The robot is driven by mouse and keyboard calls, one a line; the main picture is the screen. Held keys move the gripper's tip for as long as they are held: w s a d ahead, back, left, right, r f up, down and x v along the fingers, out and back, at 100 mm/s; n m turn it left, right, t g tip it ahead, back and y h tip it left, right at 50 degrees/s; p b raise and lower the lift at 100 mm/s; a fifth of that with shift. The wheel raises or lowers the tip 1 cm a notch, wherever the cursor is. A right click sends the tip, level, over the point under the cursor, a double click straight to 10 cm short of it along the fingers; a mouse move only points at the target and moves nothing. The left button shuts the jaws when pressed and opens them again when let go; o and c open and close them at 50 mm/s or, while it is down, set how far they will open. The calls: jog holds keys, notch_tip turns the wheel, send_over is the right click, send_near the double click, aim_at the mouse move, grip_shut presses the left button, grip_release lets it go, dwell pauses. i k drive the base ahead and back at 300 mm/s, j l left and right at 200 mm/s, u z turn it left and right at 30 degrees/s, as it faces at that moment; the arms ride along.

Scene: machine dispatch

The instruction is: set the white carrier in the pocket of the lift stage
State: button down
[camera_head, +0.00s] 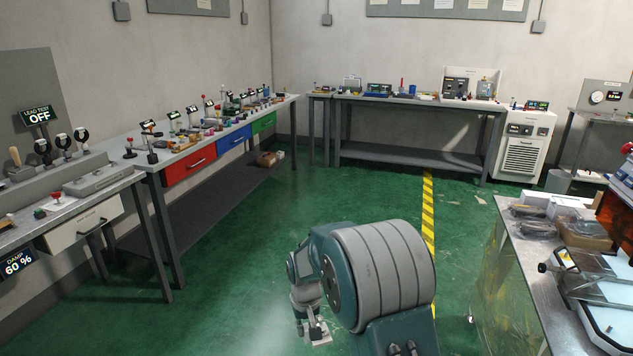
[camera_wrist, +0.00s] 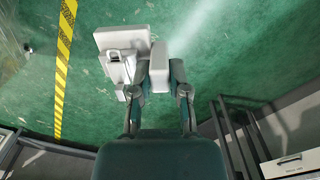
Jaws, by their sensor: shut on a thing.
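The white carrier shows in the wrist view as a pale plate (camera_wrist: 110,37) with a raised part. A white block (camera_wrist: 158,68), which looks joined to it, sits between the fingers of my gripper (camera_wrist: 160,80). My gripper is shut on this block, and the plate sticks out to the left, over the green floor. In the head view, the carrier (camera_head: 319,334) is small and low, under my gripper (camera_head: 307,310), partly hidden by my arm. I cannot pick out the lift stage or its pocket in either view.
A long bench with red (camera_head: 191,165), blue and green drawers runs along the left wall. A back bench (camera_head: 420,104) stands beside a white cabinet (camera_head: 522,145). A cluttered table (camera_head: 528,245) is close at the right. The green floor between, with a yellow-black stripe (camera_head: 428,205), is mostly clear.

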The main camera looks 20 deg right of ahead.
aim_at(587, 260)
jog(key=i+l+z, duration=0.1)
jog(key=i+z, duration=0.2)
jog(key=i, duration=0.4)
jog(key=i+j+z, duration=0.1)
jog(key=i+z, duration=0.2)
jog(key=i, duration=0.35)
jog(key=i+z, duration=0.1)
jog(key=i, duration=0.55)
jog(key=i+j+z, duration=0.15)
jog(key=i, duration=0.5)
jog(key=i+z, duration=0.1)
jog(key=z, duration=0.75)
jog(key=i+z, duration=0.15)
jog(key=z, duration=1.65)
